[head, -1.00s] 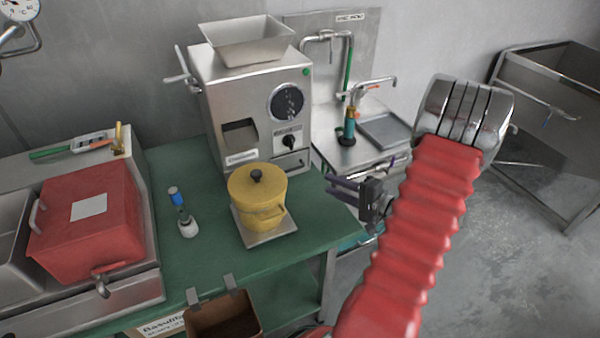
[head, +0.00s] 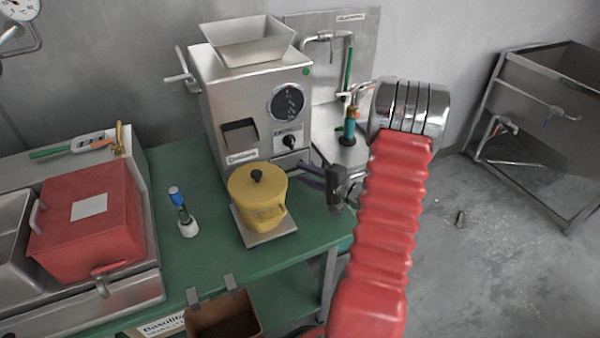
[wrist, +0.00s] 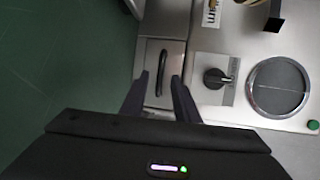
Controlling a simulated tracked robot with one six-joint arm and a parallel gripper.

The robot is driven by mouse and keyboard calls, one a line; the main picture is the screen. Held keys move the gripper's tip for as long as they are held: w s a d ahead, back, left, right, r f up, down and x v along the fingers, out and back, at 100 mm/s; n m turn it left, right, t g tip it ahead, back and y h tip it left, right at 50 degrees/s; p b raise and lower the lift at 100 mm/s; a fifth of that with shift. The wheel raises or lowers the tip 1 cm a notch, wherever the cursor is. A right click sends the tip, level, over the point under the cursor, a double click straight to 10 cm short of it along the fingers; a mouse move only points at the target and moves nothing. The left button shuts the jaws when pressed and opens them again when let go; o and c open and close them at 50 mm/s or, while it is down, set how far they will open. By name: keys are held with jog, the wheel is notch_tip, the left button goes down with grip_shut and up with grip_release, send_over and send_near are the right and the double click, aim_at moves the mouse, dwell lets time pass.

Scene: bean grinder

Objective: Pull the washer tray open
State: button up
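The washer tray appears to be the small steel drawer (wrist: 153,92) low on the front of the grey machine, below the black knob. It looks flush with the front. Its dark bar handle (wrist: 162,73) shows in the wrist view. My gripper (wrist: 160,77) is open and empty, its two dark fingers on either side of the handle's line in that view. I cannot tell whether the tips reach the handle. In the head view my gripper (head: 302,171) is at the machine's lower right front, partly hiding the drawer.
A yellow lidded pot (head: 257,203) stands on a plate close left of my gripper. The machine (head: 246,105) stands on a green bench (head: 165,245). A steel sink unit (head: 345,152) is behind. A brown open box (head: 222,318) hangs at the bench front.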

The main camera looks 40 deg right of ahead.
jog(key=shift+x, duration=1.2)
jog(key=shift+c, duration=0.5)
grip_shut()
